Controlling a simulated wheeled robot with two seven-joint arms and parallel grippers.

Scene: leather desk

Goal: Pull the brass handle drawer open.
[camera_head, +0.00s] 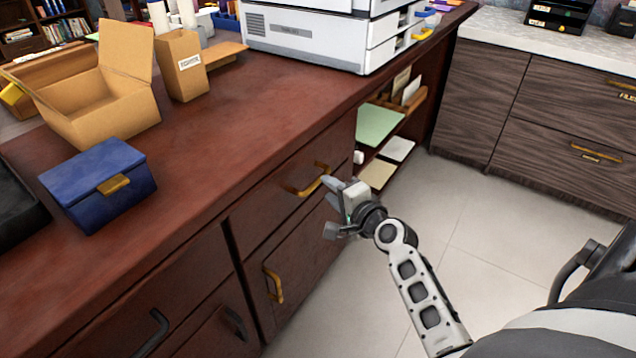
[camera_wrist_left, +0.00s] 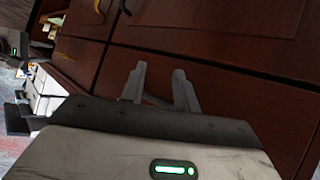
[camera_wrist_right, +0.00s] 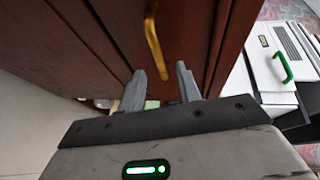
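The brass handle (camera_head: 310,182) is on the upper drawer front (camera_head: 290,205) of the dark red-brown desk, and the drawer looks shut. My right gripper (camera_head: 335,191) is just right of this handle in the head view, its fingers pointing towards the drawer. In the right wrist view a brass handle (camera_wrist_right: 153,45) lies just beyond the fingertips of my right gripper (camera_wrist_right: 163,72), which is open with nothing between its fingers. My left gripper (camera_wrist_left: 158,75) is open and empty in front of dark wood fronts. It does not show in the head view.
A second brass handle (camera_head: 274,285) is on the lower front. Dark handles (camera_head: 152,332) are on the fronts to the left. A blue box (camera_head: 98,185), an open carton (camera_head: 100,105) and a printer (camera_head: 310,40) stand on the desk. Floor (camera_head: 480,225) right of my right arm is clear.

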